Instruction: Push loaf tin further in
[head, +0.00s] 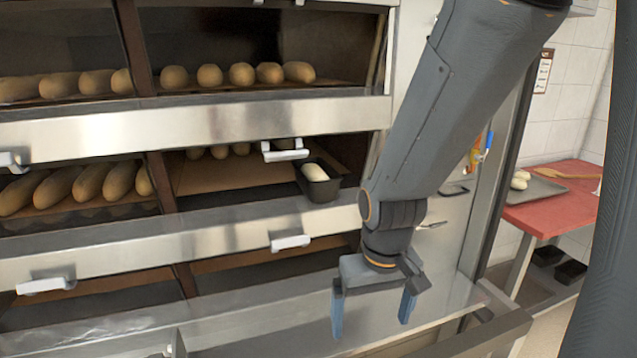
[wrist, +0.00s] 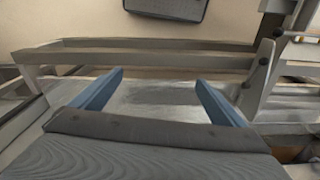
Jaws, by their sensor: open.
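The loaf tin (head: 321,190) is dark, with pale dough in it. It sits at the front edge of the middle oven deck (head: 225,178), near that opening's right side in the head view. My gripper (head: 372,318) is open and empty, with its blue fingers pointing down. It is below and to the right of the tin, apart from it, over the steel ledge in front of the ovens. In the wrist view my open gripper (wrist: 158,95) has only steel surface between its fingers, and I cannot make out the loaf tin there.
White door handles (head: 285,151) stick out above and below the tin's opening. Several loaves (head: 240,74) lie on the upper deck and at left. A steel ledge (head: 270,315) runs along the front. A red table (head: 552,212) with a tray stands at right.

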